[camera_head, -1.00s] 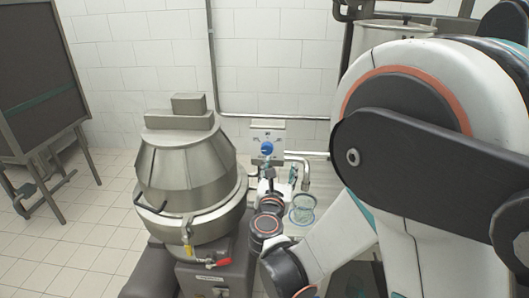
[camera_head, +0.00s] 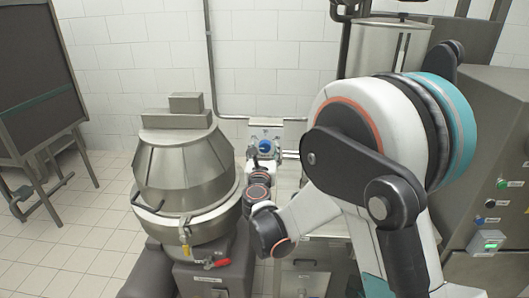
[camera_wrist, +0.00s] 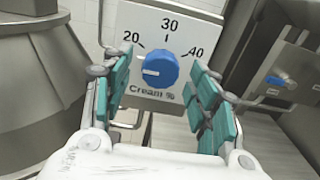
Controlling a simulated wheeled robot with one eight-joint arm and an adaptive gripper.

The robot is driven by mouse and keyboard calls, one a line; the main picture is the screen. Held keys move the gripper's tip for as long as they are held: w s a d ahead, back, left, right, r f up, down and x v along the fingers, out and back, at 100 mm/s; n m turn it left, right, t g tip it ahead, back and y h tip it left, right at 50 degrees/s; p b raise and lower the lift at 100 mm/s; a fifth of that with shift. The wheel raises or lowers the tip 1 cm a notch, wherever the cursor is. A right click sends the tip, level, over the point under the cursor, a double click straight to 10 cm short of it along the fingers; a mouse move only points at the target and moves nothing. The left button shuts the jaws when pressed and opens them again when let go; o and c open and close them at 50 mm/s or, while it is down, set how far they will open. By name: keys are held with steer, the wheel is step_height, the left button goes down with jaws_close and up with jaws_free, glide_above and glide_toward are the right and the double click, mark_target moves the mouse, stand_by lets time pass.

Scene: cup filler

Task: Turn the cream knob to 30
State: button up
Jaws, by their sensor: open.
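The blue knob (camera_wrist: 160,70) sits on a pale panel (camera_wrist: 125,30) marked "Cream %" with 20, 30 and 40 around it. Its white pointer line points left, below the 20 mark. In the head view the knob (camera_head: 265,146) is partly visible past my gripper (camera_head: 263,152). In the wrist view my gripper (camera_wrist: 165,90) is open, with one teal-padded finger on each side of the knob. Gaps show between the pads and the knob, and I cannot tell how deep the fingertips reach.
A large steel kettle (camera_head: 183,165) stands close on the left of my arm. A second steel machine (camera_head: 495,150) with coloured buttons stands on the right. In the wrist view another blue knob (camera_wrist: 275,81) shows on a panel at right. Tiled wall lies behind.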

steer(key=shift+w, duration=0.8)
steer(key=shift+c, duration=0.5)
steer(key=c, duration=1)
steer(key=shift+o, duration=0.2)
